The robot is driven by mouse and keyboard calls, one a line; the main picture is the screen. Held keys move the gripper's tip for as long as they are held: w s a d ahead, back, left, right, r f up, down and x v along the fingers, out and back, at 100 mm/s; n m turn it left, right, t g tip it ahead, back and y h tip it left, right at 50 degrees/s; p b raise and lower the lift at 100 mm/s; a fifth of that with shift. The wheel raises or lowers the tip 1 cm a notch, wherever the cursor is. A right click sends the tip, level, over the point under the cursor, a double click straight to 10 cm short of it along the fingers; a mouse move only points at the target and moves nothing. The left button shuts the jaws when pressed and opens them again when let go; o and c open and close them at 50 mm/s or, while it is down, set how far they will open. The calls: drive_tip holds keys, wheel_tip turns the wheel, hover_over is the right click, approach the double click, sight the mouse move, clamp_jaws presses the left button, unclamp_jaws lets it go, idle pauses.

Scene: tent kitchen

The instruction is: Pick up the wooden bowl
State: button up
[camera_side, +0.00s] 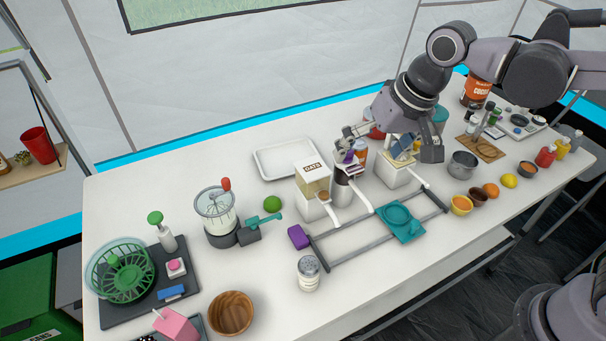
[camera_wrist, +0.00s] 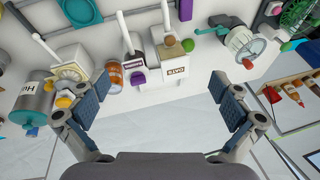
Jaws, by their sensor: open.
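The wooden bowl (camera_side: 231,313) is round and brown with visible grain. It stands upright on the white table near the front left edge in the side view, and it looks empty. I cannot make it out in the wrist view. My gripper (camera_side: 390,145) is high over the back right half of the table, far from the bowl, above the dispensers. In the wrist view my gripper (camera_wrist: 162,105) has its two blue-padded fingers wide apart with nothing between them.
Dispensers, including an oats box (camera_side: 313,182), stand mid-table below my gripper. A sliding rail frame (camera_side: 340,258) lies in front. Beside the bowl are a pink carton (camera_side: 176,326), a dark tray with a green spinner (camera_side: 121,270), and a shaker (camera_side: 308,273). Bare table lies right of the bowl.

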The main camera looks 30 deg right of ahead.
drive_tip(key=w+a+f+g, duration=0.1)
drive_tip(key=a+f+g, duration=0.1)
drive_tip(key=a, duration=0.9)
drive_tip(key=m+g+h, duration=0.1)
drive_tip(key=m+g, duration=0.2)
hover_over(234, 321)
drive_tip(key=f, duration=0.9)
drive_tip(key=w+d+f, duration=0.1)
drive_tip(key=f, duration=0.4)
drive_tip(key=shift+f, duration=0.25)
drive_tip(key=shift+n, duration=0.3)
drive_tip(key=shift+s+a+f, duration=0.1)
drive_tip(key=shift+a+f, duration=0.05)
drive_tip(key=shift+f, duration=0.8)
drive_tip(key=shift+s+a+f, duration=0.1)
drive_tip(key=shift+a+f, duration=0.05)
drive_tip(key=shift+f, duration=0.85)
drive_tip(key=shift+s+a+f, duration=0.1)
drive_tip(key=shift+a+f, duration=0.05)
drive_tip(key=shift+f, duration=0.8)
drive_tip(key=c, duration=1.2)
